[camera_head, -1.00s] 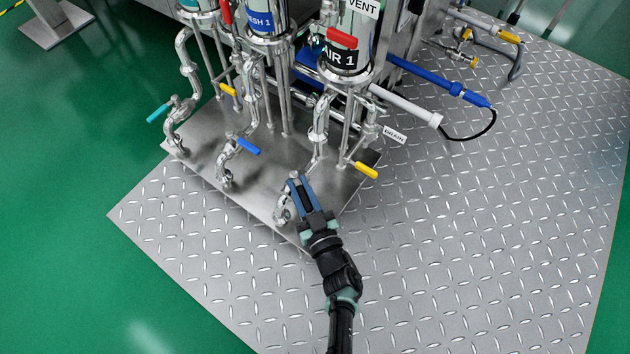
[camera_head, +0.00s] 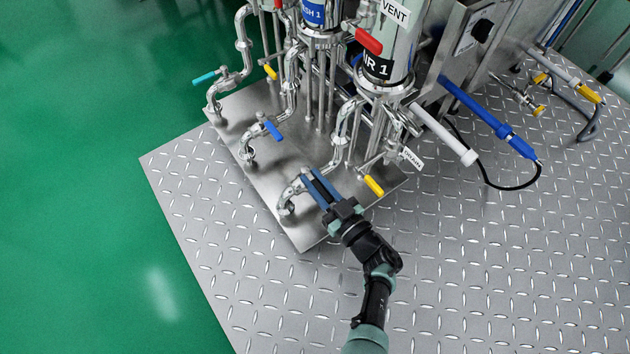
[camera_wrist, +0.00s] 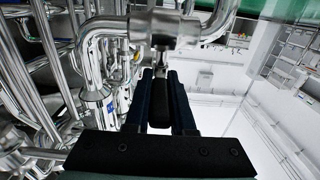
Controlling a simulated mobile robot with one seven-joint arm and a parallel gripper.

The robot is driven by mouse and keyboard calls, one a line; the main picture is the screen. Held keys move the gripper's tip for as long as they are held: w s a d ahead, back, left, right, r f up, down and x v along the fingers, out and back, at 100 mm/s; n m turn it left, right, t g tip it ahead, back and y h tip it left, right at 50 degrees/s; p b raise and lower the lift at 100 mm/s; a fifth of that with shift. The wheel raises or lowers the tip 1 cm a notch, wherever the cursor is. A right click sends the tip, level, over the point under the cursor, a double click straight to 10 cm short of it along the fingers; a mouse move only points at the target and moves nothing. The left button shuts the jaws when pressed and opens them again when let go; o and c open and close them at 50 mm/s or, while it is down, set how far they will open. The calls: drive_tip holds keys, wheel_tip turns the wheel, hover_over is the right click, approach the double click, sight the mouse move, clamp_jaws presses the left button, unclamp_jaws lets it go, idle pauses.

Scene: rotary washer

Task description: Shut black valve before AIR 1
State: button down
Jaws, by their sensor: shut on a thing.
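The AIR 1 cylinder (camera_head: 380,67) stands upright, with a bent steel pipe (camera_head: 288,197) low in front of it. My gripper (camera_head: 313,182) is beside this pipe, its two blue fingers reaching up and left. In the wrist view, my gripper (camera_wrist: 160,82) is shut on the black valve handle (camera_wrist: 159,105), which lies lengthwise between the dark fingers. The handle's metal stem runs up to the steel valve body (camera_wrist: 165,28) on the pipe. In the head view the fingers hide most of the handle.
A yellow handle (camera_head: 373,185) is close to the right of my gripper, below the DRAIN tag. A blue handle (camera_head: 272,130) and a teal handle (camera_head: 204,77) are on neighbouring pipes to the left.

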idle(0.3)
drive_tip(key=c, duration=0.8)
unclamp_jaws()
drive_tip(key=shift+o, duration=0.2)
drive_tip(key=p+v, duration=0.4)
drive_tip(key=v, duration=0.8)
drive_tip(key=shift+s+d, duration=0.3)
